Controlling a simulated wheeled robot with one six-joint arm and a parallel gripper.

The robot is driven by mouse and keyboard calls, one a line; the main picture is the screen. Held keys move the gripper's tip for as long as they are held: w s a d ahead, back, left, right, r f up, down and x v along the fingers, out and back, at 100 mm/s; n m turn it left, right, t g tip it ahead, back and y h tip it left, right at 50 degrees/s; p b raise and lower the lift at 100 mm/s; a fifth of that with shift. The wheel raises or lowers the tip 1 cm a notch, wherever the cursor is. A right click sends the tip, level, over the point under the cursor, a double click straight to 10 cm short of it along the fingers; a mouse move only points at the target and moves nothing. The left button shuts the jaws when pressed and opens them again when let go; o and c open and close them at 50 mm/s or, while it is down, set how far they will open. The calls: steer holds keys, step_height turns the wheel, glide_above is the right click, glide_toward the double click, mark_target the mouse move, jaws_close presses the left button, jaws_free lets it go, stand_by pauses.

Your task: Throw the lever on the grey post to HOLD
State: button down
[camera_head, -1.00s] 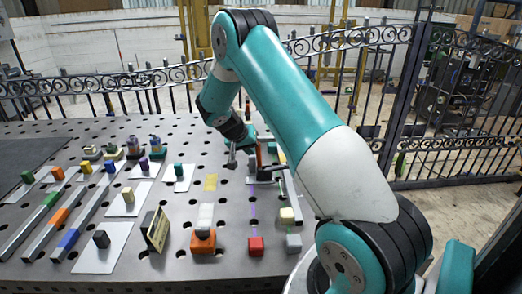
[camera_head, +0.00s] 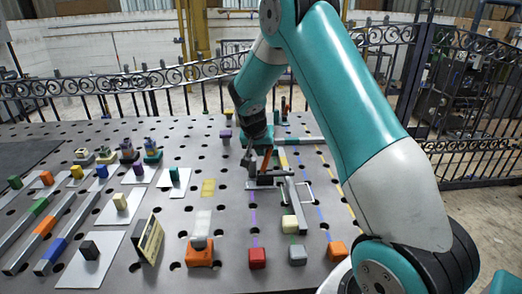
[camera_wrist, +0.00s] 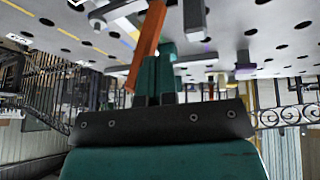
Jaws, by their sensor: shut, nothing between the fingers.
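An orange lever (camera_head: 266,161) rises from a dark grey fixture (camera_head: 268,181) on the perforated table and leans slightly. In the wrist view the orange lever (camera_wrist: 147,45) crosses slantwise close beside my fingers. My gripper (camera_head: 257,150) is shut and empty at the lever's upper part; whether it touches the lever I cannot tell. In the wrist view my gripper (camera_wrist: 160,82) shows its teal fingers together, and a dark grey bar (camera_wrist: 194,15) stands on their other side. The HOLD marking cannot be read, and my gripper hides part of the fixture.
A long grey bar (camera_head: 292,205) lies right of the fixture. Red (camera_head: 257,258), cream (camera_head: 290,224) and orange (camera_head: 337,251) blocks stand in front. A tilted sign (camera_head: 151,240) and several slotted rails are at left. An iron fence (camera_head: 60,98) runs behind.

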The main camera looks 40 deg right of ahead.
steer(key=a+r+b, duration=0.1)
steer(key=a+r, duration=0.5)
steer(key=r, duration=0.4)
steer(key=shift+s+a, duration=0.15)
steer(key=shift+s, duration=0.1)
steer(key=s+a+r+n+y, duration=0.2)
steer(key=s+a+n+y, duration=0.15)
steer(key=s+a, duration=0.35)
steer(key=s+a+r+n+y, duration=0.15)
steer(key=s+a+n, duration=0.35)
steer(key=a, duration=0.5)
steer(key=s+a+n+g+y, duration=0.1)
steer(key=s+a+n, duration=0.3)
steer(key=s, duration=0.5)
steer(key=s+a+n+g+y, duration=0.1)
steer(key=s+a+n+y, duration=0.2)
steer(key=s+a, duration=0.3)
steer(key=s+n, duration=0.1)
steer(key=s, duration=0.2)
steer(key=shift+s+r+g, duration=0.15)
steer(key=shift+s+g, duration=0.15)
steer(key=shift+s, duration=0.1)
